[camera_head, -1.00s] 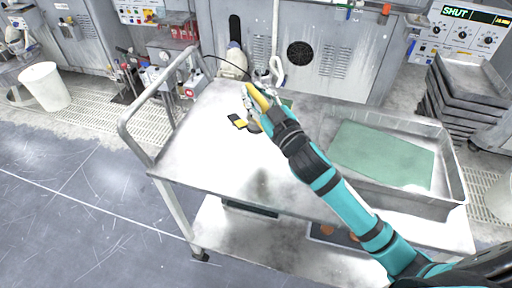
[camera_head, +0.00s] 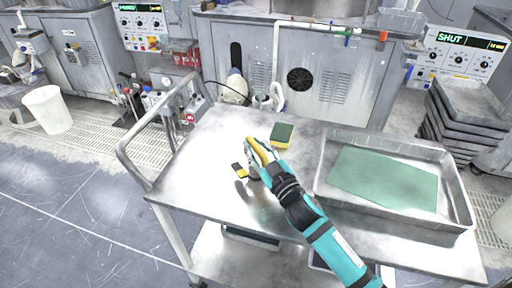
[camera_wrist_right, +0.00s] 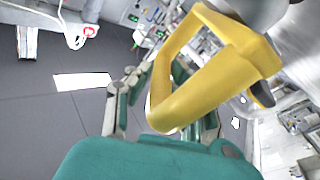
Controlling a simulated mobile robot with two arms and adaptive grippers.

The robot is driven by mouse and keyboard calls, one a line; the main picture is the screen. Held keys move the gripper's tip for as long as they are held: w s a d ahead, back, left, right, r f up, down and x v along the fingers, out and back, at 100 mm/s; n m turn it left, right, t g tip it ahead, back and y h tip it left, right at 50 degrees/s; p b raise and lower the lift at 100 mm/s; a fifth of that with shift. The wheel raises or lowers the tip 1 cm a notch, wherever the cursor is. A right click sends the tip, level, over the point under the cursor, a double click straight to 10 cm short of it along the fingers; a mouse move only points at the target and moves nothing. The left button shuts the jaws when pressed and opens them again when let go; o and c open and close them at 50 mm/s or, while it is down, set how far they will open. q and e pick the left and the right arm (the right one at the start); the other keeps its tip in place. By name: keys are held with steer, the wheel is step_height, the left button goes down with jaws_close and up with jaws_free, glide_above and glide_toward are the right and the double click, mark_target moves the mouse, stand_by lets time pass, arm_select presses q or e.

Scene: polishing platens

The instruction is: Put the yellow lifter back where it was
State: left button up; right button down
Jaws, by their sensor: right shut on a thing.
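The yellow lifter (camera_head: 257,151) is in my right gripper (camera_head: 255,158), over the left-middle part of the metal cart top. In the right wrist view the lifter (camera_wrist_right: 215,75) is a yellow loop handle with a dark piece at its right end, between the fingers of my right gripper (camera_wrist_right: 165,105). A small black-and-yellow piece (camera_head: 239,170) shows just left of the gripper; I cannot tell whether it is part of the lifter. A dark patch on the cart lies below it. My left gripper is not in view.
The cart top (camera_head: 215,135) has bare room left of the gripper. A green-and-yellow sponge (camera_head: 282,134) lies just beyond the gripper. A metal tray (camera_head: 458,190) with a green sheet (camera_head: 385,180) fills the right side. The cart's push handle (camera_head: 127,150) rises at left.

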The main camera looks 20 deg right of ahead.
mark_target(267, 163)
steer(key=shift+r, duration=0.2)
steer(key=c, duration=1.6)
jaws_free()
steer(key=shift+f, duration=0.3)
steer(key=shift+c, duration=0.2)
steer(key=o, duration=0.5)
steer(key=shift+s+r, duration=0.1)
steer(key=shift+c, duration=0.2)
steer(key=shift+r, duration=0.1)
steer(key=b+v, duration=0.1)
steer(key=v, duration=0.9)
steer(key=shift+s+b, duration=0.25)
steer(key=shift+b, duration=0.1)
steer(key=shift+s+d, duration=0.2)
steer(key=shift+s, duration=0.5)
